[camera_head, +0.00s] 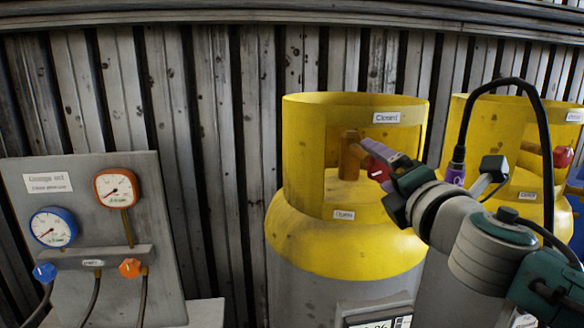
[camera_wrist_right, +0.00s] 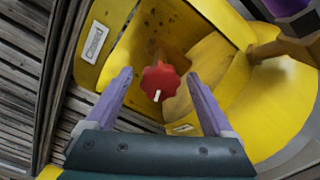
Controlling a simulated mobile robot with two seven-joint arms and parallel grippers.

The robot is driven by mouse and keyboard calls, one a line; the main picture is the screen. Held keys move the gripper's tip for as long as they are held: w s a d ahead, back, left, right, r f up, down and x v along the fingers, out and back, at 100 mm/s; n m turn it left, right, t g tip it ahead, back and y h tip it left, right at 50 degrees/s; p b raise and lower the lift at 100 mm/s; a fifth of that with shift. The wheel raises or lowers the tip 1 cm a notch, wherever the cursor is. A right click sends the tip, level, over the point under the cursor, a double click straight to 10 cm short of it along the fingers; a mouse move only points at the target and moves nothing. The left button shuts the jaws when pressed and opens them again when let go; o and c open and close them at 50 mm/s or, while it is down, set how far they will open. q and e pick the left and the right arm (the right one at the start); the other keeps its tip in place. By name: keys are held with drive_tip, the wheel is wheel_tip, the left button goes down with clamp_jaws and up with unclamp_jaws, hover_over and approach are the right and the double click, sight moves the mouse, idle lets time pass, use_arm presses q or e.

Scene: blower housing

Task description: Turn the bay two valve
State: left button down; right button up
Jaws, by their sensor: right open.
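The red valve knob (camera_head: 377,170) sits on a brass stem inside the yellow collar of the nearest gas cylinder (camera_head: 345,240). In the right wrist view the knob (camera_wrist_right: 161,80) shows a white pointer mark aimed toward the lower edge of the picture. My right gripper (camera_head: 374,157) reaches in from the right at the collar opening. Its purple fingers are open, one on each side of the knob in the right wrist view (camera_wrist_right: 160,75). I see no clear contact between fingers and knob. My left gripper is not in view.
"Closed" (camera_head: 387,117) and "Opens" (camera_head: 344,215) labels are on the collar. A second yellow cylinder with another red knob (camera_head: 562,157) stands at right, partly behind my arm. A grey gauge panel (camera_head: 95,240) stands at left. A corrugated wall is behind.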

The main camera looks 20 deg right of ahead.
drive_tip(key=b+v, duration=0.1)
drive_tip(key=v, duration=0.8)
drive_tip(key=shift+s, duration=0.4)
drive_tip(key=shift+a, duration=0.1)
